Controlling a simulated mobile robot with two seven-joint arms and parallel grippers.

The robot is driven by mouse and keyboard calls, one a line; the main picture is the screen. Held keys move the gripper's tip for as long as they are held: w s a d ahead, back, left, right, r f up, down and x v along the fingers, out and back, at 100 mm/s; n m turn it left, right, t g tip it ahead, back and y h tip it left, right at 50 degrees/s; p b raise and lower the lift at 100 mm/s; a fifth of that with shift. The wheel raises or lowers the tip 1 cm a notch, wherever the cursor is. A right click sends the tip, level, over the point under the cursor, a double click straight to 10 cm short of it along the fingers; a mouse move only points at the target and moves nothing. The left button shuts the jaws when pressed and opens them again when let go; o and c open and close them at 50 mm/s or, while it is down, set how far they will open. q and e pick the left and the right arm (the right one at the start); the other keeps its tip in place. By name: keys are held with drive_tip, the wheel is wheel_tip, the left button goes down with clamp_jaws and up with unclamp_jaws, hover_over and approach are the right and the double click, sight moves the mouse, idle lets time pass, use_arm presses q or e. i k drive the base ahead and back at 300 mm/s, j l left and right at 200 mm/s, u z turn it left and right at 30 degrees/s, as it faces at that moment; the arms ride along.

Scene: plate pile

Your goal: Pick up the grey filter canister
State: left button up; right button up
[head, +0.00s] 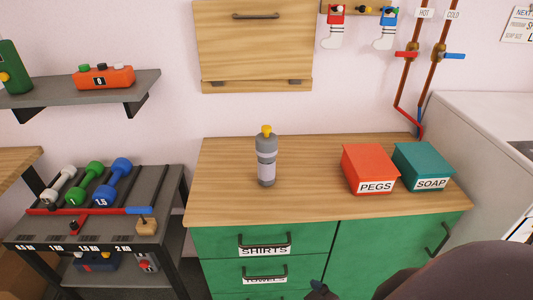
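The grey filter canister (266,168) stands upright on the wooden worktop (225,185), left of its middle. It has dark and light grey bands and a yellow top piece. Nothing touches it. A large dark part of my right arm fills the bottom right of the head view. A small dark piece, seemingly the tip of my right gripper (319,290), shows at the bottom edge, in front of the green drawers and well below the canister. Its fingers cannot be made out. My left gripper is out of view.
A red PEGS box (369,168) and a teal SOAP box (424,165) stand to the canister's right. A folded wooden wall panel (254,40) hangs behind. A dumbbell rack (100,200) stands left. The worktop around the canister is clear.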

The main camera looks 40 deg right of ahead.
sight(265, 148)
drive_tip(key=i+l+z, duration=0.15)
drive_tip(key=z, duration=0.3)
drive_tip(key=i+l+z, duration=0.1)
drive_tip(key=i+z, duration=0.35)
drive_tip(key=k+j+z, duration=0.15)
drive_tip(key=k+j, duration=0.25)
drive_tip(key=j, duration=0.15)
drive_tip(key=i+l, duration=0.35)
drive_tip(key=l, duration=0.15)
